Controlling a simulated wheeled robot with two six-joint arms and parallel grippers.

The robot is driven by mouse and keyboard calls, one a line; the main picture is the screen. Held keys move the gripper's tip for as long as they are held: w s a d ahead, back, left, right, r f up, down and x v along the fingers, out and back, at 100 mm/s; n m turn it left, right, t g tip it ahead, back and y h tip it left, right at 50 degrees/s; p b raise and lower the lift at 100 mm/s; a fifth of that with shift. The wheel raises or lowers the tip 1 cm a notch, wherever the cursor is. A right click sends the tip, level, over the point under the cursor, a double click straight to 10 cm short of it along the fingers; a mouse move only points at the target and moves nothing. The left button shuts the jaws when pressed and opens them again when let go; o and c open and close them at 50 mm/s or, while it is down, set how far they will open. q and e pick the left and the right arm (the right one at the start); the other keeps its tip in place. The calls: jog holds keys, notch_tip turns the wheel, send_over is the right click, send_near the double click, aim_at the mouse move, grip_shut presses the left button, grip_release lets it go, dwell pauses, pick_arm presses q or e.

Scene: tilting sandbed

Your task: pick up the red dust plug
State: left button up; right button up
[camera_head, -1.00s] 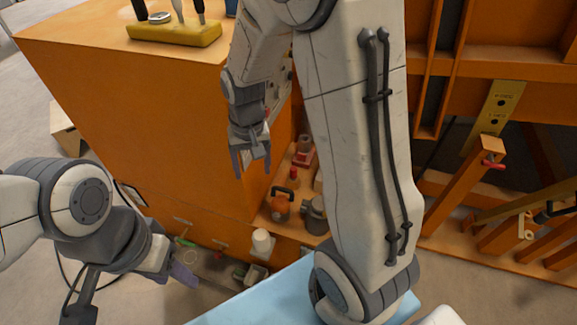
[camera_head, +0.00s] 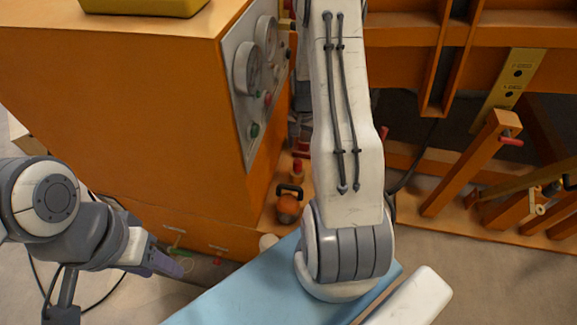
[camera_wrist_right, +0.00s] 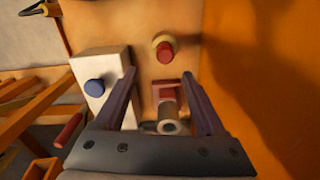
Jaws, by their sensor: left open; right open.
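The red dust plug (camera_wrist_right: 166,52) shows in the right wrist view as a short red cylinder in a pale yellowish collar, on the orange ledge. In the head view a small red upright piece (camera_head: 297,167) beside my right arm looks like the same plug. My right gripper (camera_wrist_right: 160,74) is open and empty. In its wrist view the plug appears beyond the fingertips, between their lines, not touched. In the head view my right arm mostly hides this gripper. My left gripper (camera_head: 168,264) is open at the lower left, away from the plug.
A red block with a grey cylinder (camera_wrist_right: 169,112) lies between my right fingers in the wrist view. A white box (camera_wrist_right: 113,65) with a blue knob (camera_wrist_right: 94,88) is beside the left finger. The orange cabinet (camera_head: 120,110) bounds the ledge. A black-handled orange object (camera_head: 288,207) stands nearby.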

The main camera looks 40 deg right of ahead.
aim_at(298, 161)
jog(key=f, duration=0.4)
jog(key=shift+w+a+f, duration=0.15)
jog(key=shift+w+a, duration=0.1)
jog(key=shift+a, duration=0.1)
jog(key=shift+a+f+p, duration=0.1)
jog(key=shift+f+p, duration=0.5)
jog(key=shift+f, duration=2.05)
grip_shut()
